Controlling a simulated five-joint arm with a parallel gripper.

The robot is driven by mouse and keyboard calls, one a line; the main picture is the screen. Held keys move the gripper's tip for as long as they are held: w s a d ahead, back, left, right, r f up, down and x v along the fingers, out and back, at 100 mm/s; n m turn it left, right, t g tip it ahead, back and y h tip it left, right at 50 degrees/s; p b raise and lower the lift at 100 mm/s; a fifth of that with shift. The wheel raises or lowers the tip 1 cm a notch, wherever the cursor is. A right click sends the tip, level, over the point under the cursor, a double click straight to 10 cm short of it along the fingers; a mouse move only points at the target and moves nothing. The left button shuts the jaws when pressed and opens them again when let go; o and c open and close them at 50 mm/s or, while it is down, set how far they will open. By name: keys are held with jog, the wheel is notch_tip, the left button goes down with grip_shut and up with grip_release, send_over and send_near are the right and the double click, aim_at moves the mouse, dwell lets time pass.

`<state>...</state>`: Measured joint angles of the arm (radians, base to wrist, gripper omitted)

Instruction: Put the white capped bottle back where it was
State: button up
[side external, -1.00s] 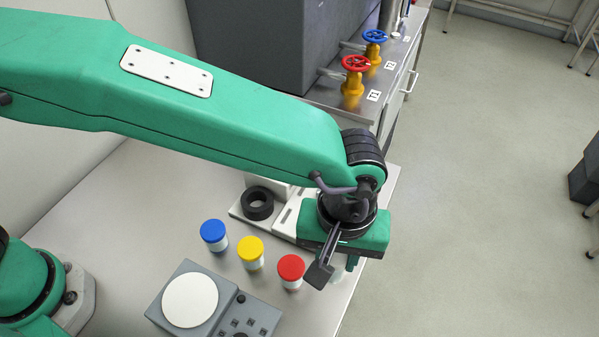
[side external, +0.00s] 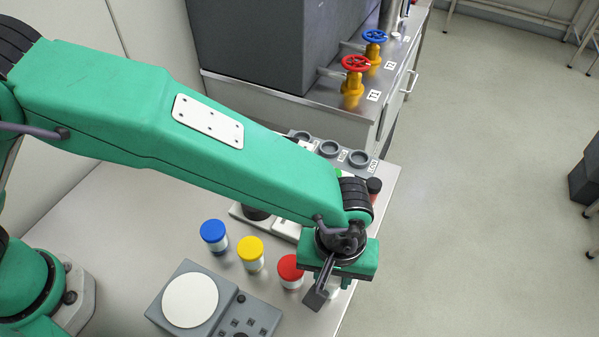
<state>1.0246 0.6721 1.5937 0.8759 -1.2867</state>
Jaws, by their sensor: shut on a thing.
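My gripper (side external: 333,290) is over the right part of the bench, just right of the red-capped bottle (side external: 290,271). The gripper is shut on the white capped bottle (side external: 347,283), of which only a small pale piece shows beside the finger. The gripper hides its cap, and I cannot tell whether its base touches the bench. The blue-capped bottle (side external: 214,235), the yellow-capped bottle (side external: 250,253) and the red-capped bottle stand upright in a slanting row to the left.
A grey scale (side external: 230,317) with a round white plate stands in front of the row. Behind my arm are a grey rack with round holders (side external: 358,159) and a dark-capped bottle (side external: 374,186). The bench's right edge is close to my gripper. Red (side external: 355,63) and blue (side external: 375,37) valves stand farther back.

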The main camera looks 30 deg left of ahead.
jog(key=shift+f, duration=0.1)
jog(key=o, duration=1.1)
jog(key=shift+f, duration=0.1)
jog(key=shift+c, duration=0.2)
notch_tip(320, 180, up, 12)
jog(key=shift+r, duration=0.2)
dwell(0.4)
